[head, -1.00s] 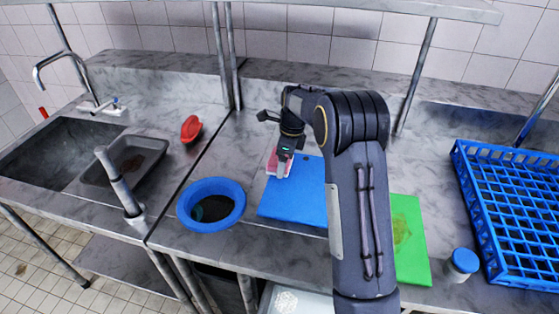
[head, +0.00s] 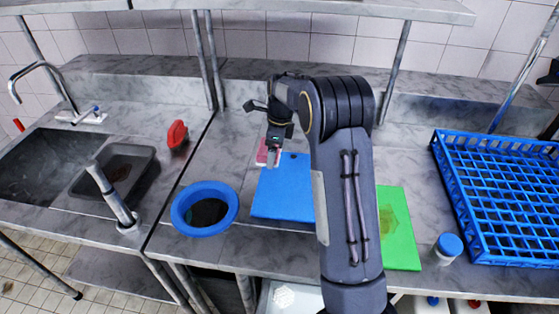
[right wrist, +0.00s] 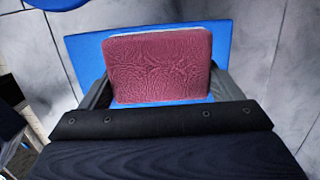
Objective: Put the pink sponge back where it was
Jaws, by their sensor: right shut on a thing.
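The pink sponge (head: 262,152) is at the back left corner of the blue cutting board (head: 283,195) in the head view, partly hidden by my right gripper (head: 273,160). In the right wrist view the sponge (right wrist: 158,68) sits between the two fingers, over the blue board (right wrist: 88,48), with a pale strip along its far edge. My right gripper is shut on it. I cannot tell whether the sponge touches the surface below. My left gripper is not in view.
A blue-rimmed round opening (head: 180,212) lies left of the board. A green board (head: 400,245), a blue-capped jar (head: 448,247) and a blue rack (head: 500,190) are on the right. A red object (head: 177,134) and a tray (head: 115,172) are by the sink.

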